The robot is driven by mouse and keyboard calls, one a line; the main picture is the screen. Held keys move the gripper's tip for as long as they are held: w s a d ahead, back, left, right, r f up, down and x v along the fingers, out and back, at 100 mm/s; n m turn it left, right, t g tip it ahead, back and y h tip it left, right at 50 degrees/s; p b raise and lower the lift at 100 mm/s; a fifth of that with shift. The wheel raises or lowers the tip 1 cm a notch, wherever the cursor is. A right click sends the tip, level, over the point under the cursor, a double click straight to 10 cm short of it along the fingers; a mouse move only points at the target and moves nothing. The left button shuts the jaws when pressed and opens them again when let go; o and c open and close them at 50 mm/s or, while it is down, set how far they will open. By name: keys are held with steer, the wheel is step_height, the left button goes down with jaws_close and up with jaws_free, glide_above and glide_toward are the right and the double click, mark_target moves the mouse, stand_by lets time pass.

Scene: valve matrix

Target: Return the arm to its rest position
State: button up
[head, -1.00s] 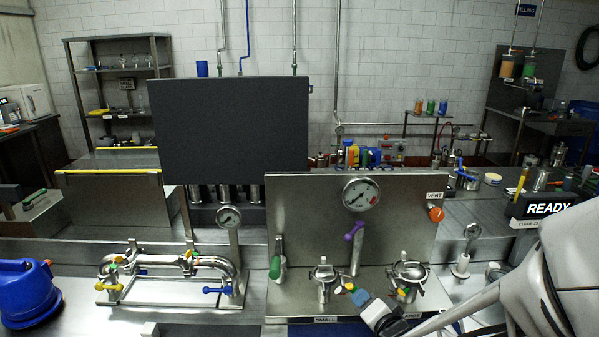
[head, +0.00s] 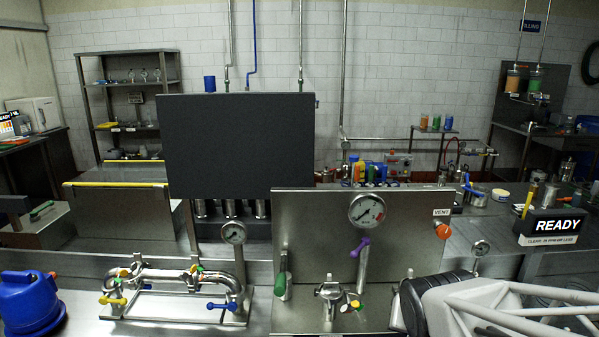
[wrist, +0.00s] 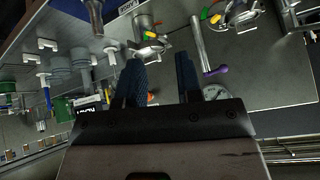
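My arm (head: 480,300) reaches in from the lower right in the head view, white with a dark end part. The fingers themselves cannot be made out there. In the wrist view my gripper (wrist: 159,62) shows two dark blue fingers standing apart, with nothing seen held between them. The steel valve panel (head: 310,225) lies beyond the fingers, and no contact with it shows. The arm hides the panel's lower right part, including most of the right-hand clamp fitting.
The panel carries a gauge (head: 367,210), a purple handle (head: 360,247), a green handle (head: 282,284), an orange vent knob (head: 443,231) and a small clamp fitting (head: 329,292). A pipe loop (head: 180,277) and blue jug (head: 29,302) stand left. A READY display (head: 556,225) stands right.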

steer(key=s+a+r+n+g, duration=0.1)
steer(key=s+r+g, duration=0.1)
steer(key=s, duration=0.3)
steer(key=s+a+r+n+g+y, duration=0.1)
steer(key=s+r+n+g, duration=0.1)
steer(key=s+r, duration=0.2)
steer(key=shift+s+g, duration=0.3)
steer(key=shift+s, duration=0.6)
steer(key=shift+f, duration=0.1)
steer(key=w+d+f+m+t, duration=0.2)
steer(key=w+f+m+t, duration=0.35)
steer(key=w, duration=0.85)
steer(key=m+t+y, duration=0.3)
steer(key=t+y, duration=0.2)
steer(key=t, duration=0.2)
glide_toward(353, 309)
steer(key=w, duration=0.3)
steer(key=shift+a+f+n, duration=0.25)
steer(key=shift+a, duration=0.15)
steer(key=shift+w, duration=0.2)
steer(key=shift+x, duration=3.75)
